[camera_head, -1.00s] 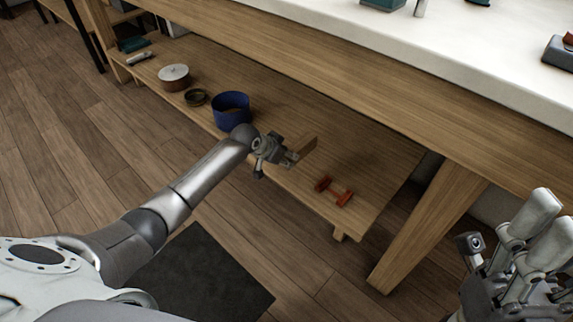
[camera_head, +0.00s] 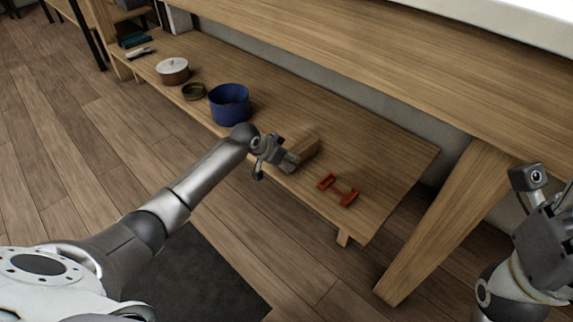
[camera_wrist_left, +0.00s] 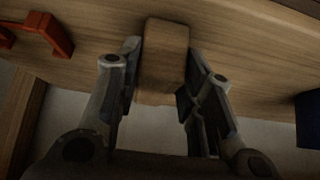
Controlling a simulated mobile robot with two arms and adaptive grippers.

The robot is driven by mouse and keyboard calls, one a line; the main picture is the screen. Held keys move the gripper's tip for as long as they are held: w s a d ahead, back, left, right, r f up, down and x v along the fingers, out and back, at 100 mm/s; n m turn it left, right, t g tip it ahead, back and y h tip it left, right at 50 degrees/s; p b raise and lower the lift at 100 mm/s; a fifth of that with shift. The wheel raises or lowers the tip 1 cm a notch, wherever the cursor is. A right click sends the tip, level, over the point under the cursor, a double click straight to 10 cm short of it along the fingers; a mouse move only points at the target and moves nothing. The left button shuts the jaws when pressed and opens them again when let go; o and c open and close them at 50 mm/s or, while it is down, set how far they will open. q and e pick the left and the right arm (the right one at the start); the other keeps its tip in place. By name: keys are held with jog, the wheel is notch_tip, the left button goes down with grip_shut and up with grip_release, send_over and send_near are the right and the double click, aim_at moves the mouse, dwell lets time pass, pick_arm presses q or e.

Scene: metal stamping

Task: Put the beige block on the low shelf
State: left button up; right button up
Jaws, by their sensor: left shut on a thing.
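The beige block (camera_head: 305,146) is wooden and close in colour to the shelf. My left gripper (camera_head: 287,159) is shut on it at the front part of the low shelf (camera_head: 388,168). In the left wrist view the block (camera_wrist_left: 165,50) sits between the two fingers (camera_wrist_left: 159,85), with shelf wood behind it. I cannot tell whether its underside touches the shelf. My right arm shows at the right edge of the head view, outside the table leg; its fingers cannot be made out.
A red bracket-like part (camera_head: 339,190) lies on the shelf right of the block. A blue pot (camera_head: 229,104), a small dark bowl (camera_head: 193,91) and a lidded pot (camera_head: 173,71) stand to the left. A thick table leg (camera_head: 447,220) rises at the right. Bare shelf lies behind the block.

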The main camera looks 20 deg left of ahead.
dwell(0.4)
pick_arm(q)
jog(key=o, duration=1.2)
jog(key=shift+f, duration=0.15)
jog(key=shift+c, duration=0.2)
